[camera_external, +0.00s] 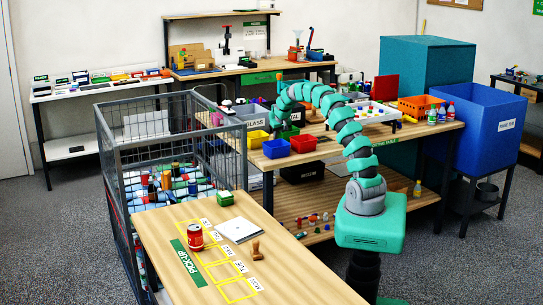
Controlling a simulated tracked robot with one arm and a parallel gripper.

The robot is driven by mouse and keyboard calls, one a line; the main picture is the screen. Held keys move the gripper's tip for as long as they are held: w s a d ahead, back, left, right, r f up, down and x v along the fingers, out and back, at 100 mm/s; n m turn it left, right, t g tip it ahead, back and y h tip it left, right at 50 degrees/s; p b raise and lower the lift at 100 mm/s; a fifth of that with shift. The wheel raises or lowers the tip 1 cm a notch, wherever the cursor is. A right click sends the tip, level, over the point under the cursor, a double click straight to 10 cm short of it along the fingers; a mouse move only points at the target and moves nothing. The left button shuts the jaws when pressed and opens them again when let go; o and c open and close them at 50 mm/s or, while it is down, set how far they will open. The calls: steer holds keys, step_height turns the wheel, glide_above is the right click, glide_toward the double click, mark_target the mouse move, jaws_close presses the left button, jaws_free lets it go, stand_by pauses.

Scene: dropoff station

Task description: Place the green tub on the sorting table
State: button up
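A green tub (290,132) shows on the middle wooden table (400,136), behind the blue tub (276,149) and the red tub (304,143), which partly hide it. My arm arches over from the right, and my gripper (278,121) points down just above or beside the green tub. The fingers are small and dark here. I cannot tell whether they are open or shut, or whether they touch the tub. No sign that reads as sorting table is legible.
A yellow tub (257,138) and a box marked glass (235,135) stand left of the tubs. A white tray (364,113) and an orange crate (420,106) lie to the right. The pick-up table (290,270) in front holds a red can (195,237). A wire cage (118,190) stands left.

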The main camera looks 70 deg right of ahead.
steer(key=p+v, duration=0.1)
steer(key=v, duration=1.1)
steer(key=shift+r, duration=0.1)
steer(key=w+a+r+n+t, duration=0.2)
steer(key=w+a+r+t, duration=0.15)
steer(key=a+r, duration=0.85)
steer(key=w+a+r+n+t, duration=0.2)
steer(key=w+a+r+t, duration=0.15)
steer(key=a+r, duration=0.9)
steer(key=s+a+r+n+t+y, duration=0.2)
steer(key=s+a+r, duration=0.4)
steer(key=a+r, duration=0.3)
steer(key=s+a+r+n+t+y, duration=0.1)
steer(key=s+a+r+n+t, duration=0.1)
steer(key=s+a+r, duration=0.4)
steer(key=a+r, duration=0.2)
steer(key=a, duration=0.2)
steer(key=a+r+t, duration=0.1)
steer(key=a+r, duration=0.1)
steer(key=a, duration=0.2)
steer(key=shift+a+r+n+t+y, duration=0.25)
steer(key=shift+a+n+t+y, duration=0.05)
steer(key=shift+a+n+y, duration=0.1)
steer(key=shift+s+d, duration=0.1)
steer(key=shift+s, duration=0.05)
